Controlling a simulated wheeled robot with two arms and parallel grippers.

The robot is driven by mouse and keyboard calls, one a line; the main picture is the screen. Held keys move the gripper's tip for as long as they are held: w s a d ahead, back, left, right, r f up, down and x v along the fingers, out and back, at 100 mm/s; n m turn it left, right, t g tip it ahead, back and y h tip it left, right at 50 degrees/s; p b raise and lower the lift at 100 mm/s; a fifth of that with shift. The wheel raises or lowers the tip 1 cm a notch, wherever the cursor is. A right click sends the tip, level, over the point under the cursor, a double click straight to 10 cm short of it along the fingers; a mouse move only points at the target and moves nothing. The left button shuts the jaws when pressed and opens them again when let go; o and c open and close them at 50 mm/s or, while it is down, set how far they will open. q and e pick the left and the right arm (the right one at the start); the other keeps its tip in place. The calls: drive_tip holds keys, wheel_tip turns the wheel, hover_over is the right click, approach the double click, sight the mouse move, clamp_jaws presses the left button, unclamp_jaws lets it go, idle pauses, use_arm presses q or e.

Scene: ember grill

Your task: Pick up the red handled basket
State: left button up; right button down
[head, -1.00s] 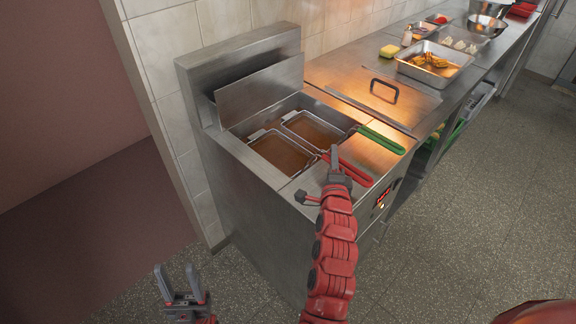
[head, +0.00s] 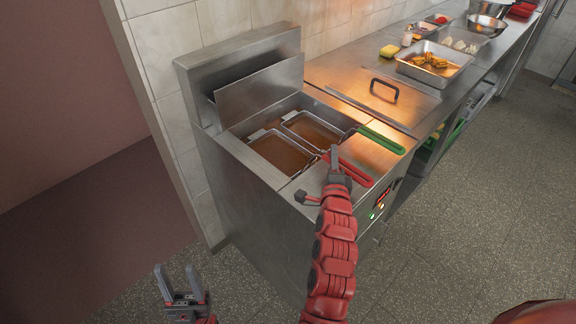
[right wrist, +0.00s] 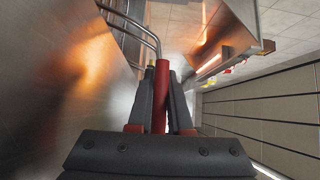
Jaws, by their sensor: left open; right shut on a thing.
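The red handled basket (head: 281,153) is a wire basket sitting in the brown oil of the left half of the fryer (head: 240,150). Its red handle (head: 357,175) reaches over the fryer's front ledge. My right gripper (head: 335,165) is shut on this handle and hides part of it. In the right wrist view, the red handle (right wrist: 162,88) runs between the two dark fingers, with bent metal wire (right wrist: 138,32) beyond. My left gripper (head: 180,284) is open and empty, low at the left, apart from the fryer.
A second basket (head: 312,130) with a green handle (head: 381,140) sits right beside it in the oil. A lid with a black handle (head: 384,88) and a metal tray of food (head: 434,62) lie on the counter to the right. The floor (head: 480,220) in front is clear.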

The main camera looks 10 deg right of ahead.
idle(0.3)
wheel_tip(320, 180, up, 10)
drive_tip(key=shift+r+b, duration=0.1)
drive_tip(key=shift+b, duration=0.55)
wheel_tip(320, 180, up, 14)
drive_tip(key=p, duration=1)
drive_tip(key=shift+r, duration=0.2)
